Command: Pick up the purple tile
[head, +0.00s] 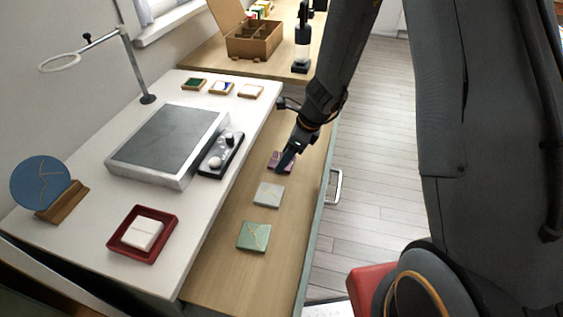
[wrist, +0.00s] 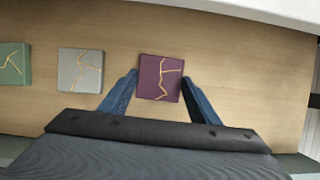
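The purple tile (wrist: 152,76) with gold seams lies flat on the wooden surface. In the wrist view it sits between the tips of the two blue fingers of my gripper (wrist: 160,84). The fingers are apart, one at each side of the tile; I cannot tell whether they touch it. In the head view the tile (head: 274,158) is partly hidden behind my gripper (head: 283,165), which reaches down over it.
A grey tile (head: 268,194) and a green tile (head: 254,236) lie in line on the wooden surface (head: 222,262). A raised white worktop (head: 80,240) runs alongside, with a grey slab (head: 165,142), a black control box (head: 221,155) and a red tray (head: 117,243).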

